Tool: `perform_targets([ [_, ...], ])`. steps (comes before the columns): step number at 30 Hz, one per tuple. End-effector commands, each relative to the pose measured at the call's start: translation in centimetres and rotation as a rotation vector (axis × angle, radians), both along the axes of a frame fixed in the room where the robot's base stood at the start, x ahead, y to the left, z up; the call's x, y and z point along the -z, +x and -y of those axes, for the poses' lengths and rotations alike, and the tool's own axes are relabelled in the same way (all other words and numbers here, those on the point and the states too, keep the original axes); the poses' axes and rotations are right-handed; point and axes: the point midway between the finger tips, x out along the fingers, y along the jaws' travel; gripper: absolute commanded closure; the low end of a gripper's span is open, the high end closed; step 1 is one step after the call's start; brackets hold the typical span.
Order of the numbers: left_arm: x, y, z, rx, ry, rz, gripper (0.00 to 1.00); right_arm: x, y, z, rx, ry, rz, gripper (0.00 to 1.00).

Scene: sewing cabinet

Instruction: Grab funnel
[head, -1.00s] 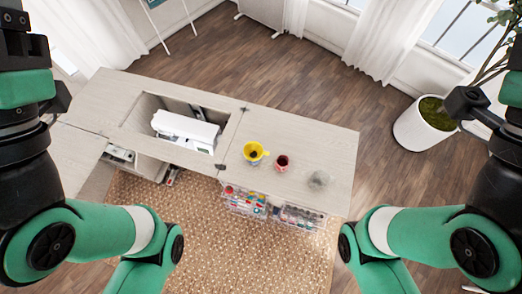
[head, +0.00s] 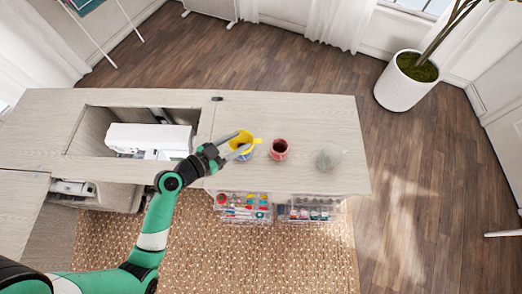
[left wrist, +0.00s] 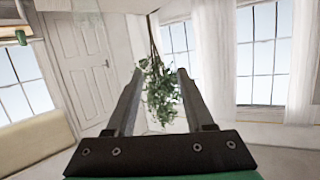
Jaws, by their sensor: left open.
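The yellow funnel (head: 247,136) is on the cabinet top in the head view, to the left of a red cup (head: 279,149). Something bluish shows just below the funnel, partly hidden. My left gripper (head: 241,143) is open, and its fingertips overlap the funnel's left side in this view. I cannot tell whether they touch it. In the left wrist view the open fingers (left wrist: 157,100) show with no funnel between them. My right gripper is not in view.
The cabinet top (head: 300,112) also holds a clear glass-like item (head: 327,158) on the right. A white sewing machine (head: 150,138) sits in the recess to the left. Clear drawers (head: 310,210) hang below the front edge. A potted plant (head: 405,85) stands at the back right.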

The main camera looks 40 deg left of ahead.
Motion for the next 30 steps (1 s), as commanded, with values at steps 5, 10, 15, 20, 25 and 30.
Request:
perform_targets([
  [5, 8.9, -4.3, -1.4, -0.091, -0.06, -0.099, 0.47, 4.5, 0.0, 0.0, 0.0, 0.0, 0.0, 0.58],
  [10, 9.8, -5.0, -2.3, -0.123, -0.068, -0.107, 0.47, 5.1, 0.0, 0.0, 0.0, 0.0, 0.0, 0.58],
  [15, 10.0, -4.1, -2.2, -0.118, -0.065, -0.107, 0.47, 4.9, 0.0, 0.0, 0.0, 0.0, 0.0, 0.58],
  [20, 11.2, -1.1, -2.2, -0.117, -0.064, -0.106, 0.47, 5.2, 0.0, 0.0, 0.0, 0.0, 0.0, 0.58],
  [25, 12.1, 0.9, -2.2, -0.118, -0.065, -0.107, 0.47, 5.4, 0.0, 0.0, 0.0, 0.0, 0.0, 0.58],
  [30, 12.3, 1.3, -2.2, -0.121, -0.065, -0.106, 0.47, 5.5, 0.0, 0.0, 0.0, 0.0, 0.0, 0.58],
])
